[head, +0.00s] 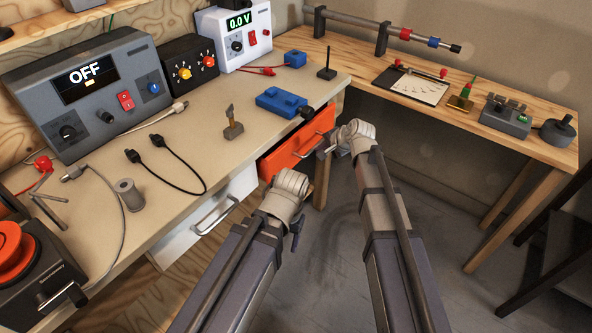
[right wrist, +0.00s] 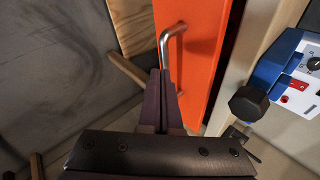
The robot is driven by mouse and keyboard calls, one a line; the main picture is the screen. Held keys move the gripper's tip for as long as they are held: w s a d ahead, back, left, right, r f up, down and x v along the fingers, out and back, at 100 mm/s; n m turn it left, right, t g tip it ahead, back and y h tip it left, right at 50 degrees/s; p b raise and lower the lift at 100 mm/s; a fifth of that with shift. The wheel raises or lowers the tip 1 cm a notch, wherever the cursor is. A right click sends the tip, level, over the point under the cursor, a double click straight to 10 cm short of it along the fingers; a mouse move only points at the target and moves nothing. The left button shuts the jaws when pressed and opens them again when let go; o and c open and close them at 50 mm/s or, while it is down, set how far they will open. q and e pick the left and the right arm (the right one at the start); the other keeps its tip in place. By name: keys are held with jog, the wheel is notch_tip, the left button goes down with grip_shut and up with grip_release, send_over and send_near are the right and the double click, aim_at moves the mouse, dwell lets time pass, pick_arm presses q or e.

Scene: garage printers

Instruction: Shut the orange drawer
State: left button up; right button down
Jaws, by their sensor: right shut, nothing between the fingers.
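The orange drawer (head: 290,151) is under the front edge of the workbench, right of a white drawer. In the right wrist view its orange front (right wrist: 198,55) fills the upper middle, with a metal bar handle (right wrist: 166,42). A dark strip shows between that front and the bench edge; how far the drawer stands out is hard to tell. My right gripper (head: 324,149) is at the drawer's handle side. Its fingers (right wrist: 161,74) are shut and empty, close by the handle; contact is unclear. My left gripper (head: 296,228) is mostly hidden by its own wrist, in front of the white drawer.
The white drawer (head: 205,220) has its own handle. A second wooden table (head: 540,140) stands at the right. The grey floor between is clear.

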jog(key=s+f+m+y+b, duration=0.5)
jog(key=s+f+m+b, duration=0.25)
jog(key=b, duration=0.35)
jog(key=m+t+y+b, duration=0.3)
jog(key=m+y+b, duration=0.2)
jog(key=m+b, duration=0.3)
send_near(281, 165)
jog(key=shift+n, duration=0.25)
jog(key=x, duration=0.7)
jog(key=shift+d, duration=0.1)
jog(key=x, duration=0.4)
jog(key=shift+w, duration=0.25)
jog(key=shift+s+d, duration=0.25)
jog(key=shift+s, duration=0.15)
jog(key=v, duration=0.5)
jog(key=shift+s+d, duration=0.15)
jog(key=shift+d, duration=0.15)
jog(key=v, duration=0.7)
jog(key=shift+s+d, duration=0.25)
jog(key=shift+s, duration=0.05)
jog(key=shift+f, duration=0.1)
